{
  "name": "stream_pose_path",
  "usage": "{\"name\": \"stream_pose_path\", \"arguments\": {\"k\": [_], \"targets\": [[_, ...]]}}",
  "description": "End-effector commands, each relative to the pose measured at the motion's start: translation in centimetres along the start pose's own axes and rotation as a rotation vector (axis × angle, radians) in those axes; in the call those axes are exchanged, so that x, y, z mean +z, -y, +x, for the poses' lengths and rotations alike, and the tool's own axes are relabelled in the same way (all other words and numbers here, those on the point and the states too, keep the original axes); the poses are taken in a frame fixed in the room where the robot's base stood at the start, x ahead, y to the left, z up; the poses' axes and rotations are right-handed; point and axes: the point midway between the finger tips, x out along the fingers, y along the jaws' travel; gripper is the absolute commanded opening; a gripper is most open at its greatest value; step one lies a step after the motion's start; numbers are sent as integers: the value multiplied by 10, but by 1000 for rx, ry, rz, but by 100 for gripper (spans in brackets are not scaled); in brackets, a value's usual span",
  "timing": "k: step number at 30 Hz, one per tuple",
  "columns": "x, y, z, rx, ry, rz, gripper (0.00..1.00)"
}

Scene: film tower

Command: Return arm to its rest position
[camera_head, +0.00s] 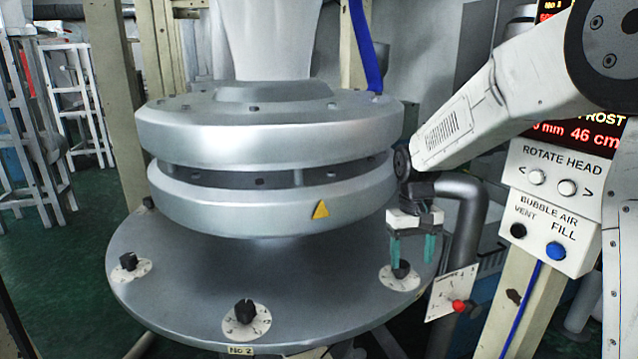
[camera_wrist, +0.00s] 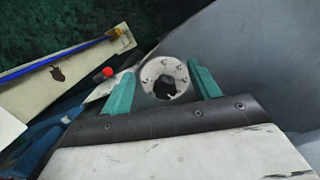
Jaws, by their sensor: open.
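My gripper (camera_head: 412,250) has two teal fingers pointing down, spread apart, at the right side of the round grey machine table (camera_head: 190,290). It is open and holds nothing. A black knob (camera_head: 401,268) on a white dial shows between and behind the fingertips in the head view. In the wrist view the same white dial with its dark knob (camera_wrist: 164,87) lies between the two teal fingers (camera_wrist: 163,90). Whether the fingers touch the knob I cannot tell.
Two more dial knobs (camera_head: 246,311) (camera_head: 129,261) sit along the table rim. The large round silver head (camera_head: 270,200) stands left of my gripper. A control panel (camera_head: 550,205) with buttons is at the right. A red knob (camera_head: 458,306) on a white plate is below right.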

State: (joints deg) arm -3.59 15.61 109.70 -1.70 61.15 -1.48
Motion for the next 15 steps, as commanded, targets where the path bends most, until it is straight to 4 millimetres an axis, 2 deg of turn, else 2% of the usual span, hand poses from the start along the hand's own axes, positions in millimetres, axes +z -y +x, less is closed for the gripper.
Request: {"name": "stream_pose_path", "arguments": {"k": [1, 9, 15], "targets": [[21, 0, -8, -2, 6, 6, 61], [139, 0, -40, -13, 16, 39, 61], [223, 2, -50, -19, -18, 66, 61]]}}
